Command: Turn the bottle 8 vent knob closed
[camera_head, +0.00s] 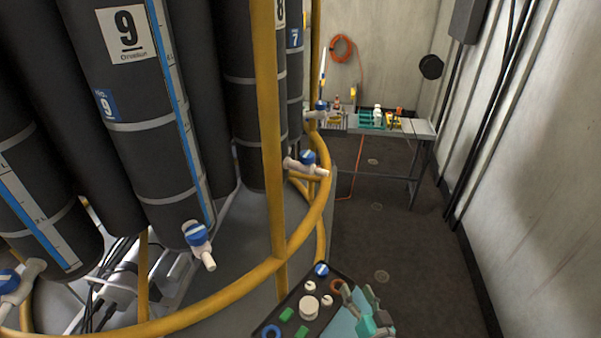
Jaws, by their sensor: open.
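Bottle 8 is a dark cylinder (262,110) behind a yellow post, with a white label 8 (281,12) partly cut off at the top. Low in front of it is a vent valve with a blue knob (308,157) on a white body. It sits just above the yellow rail, to the right of the post. The knob's exact angle is too small to tell. My gripper (362,302), grey and teal, is at the bottom, right of centre. It is open and holds nothing visible. It is well below the bottle 8 knob and apart from it.
A curved yellow rail (215,296) and upright post (270,110) stand before the bottles. Bottle 9 (150,170) has its own blue knob (195,232). A dark tray (290,322) with small parts is beside my gripper. A bench (418,128) stands behind; the floor at right is clear.

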